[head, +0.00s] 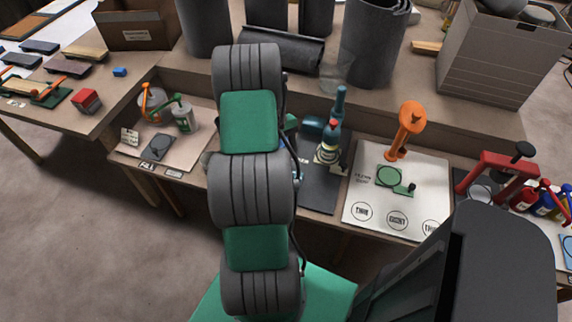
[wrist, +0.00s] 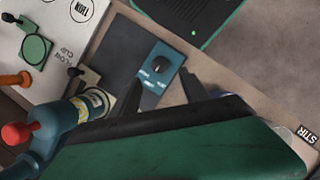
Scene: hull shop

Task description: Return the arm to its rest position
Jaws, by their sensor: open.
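My arm (head: 250,190) rises from the bottom of the head view and reaches over the bench. In that view its links hide my gripper. In the wrist view my gripper (wrist: 170,90) shows as two dark grey fingers, spread apart with nothing seen held between them. A blue panel with a black knob (wrist: 160,68) lies beyond the fingers. I cannot tell the gap between fingers and panel. A teal device with a labelled bottle (wrist: 95,103) stands close to the left of the fingers; it also shows in the head view (head: 329,145).
A white mat (head: 375,215) with an orange stand (head: 405,130) and green plate lies right of the arm. A red clamp-like stand (head: 497,173) is farther right. Dark rolls (head: 372,45) stand behind. A left mat (head: 185,155) holds jars. Floor at left is clear.

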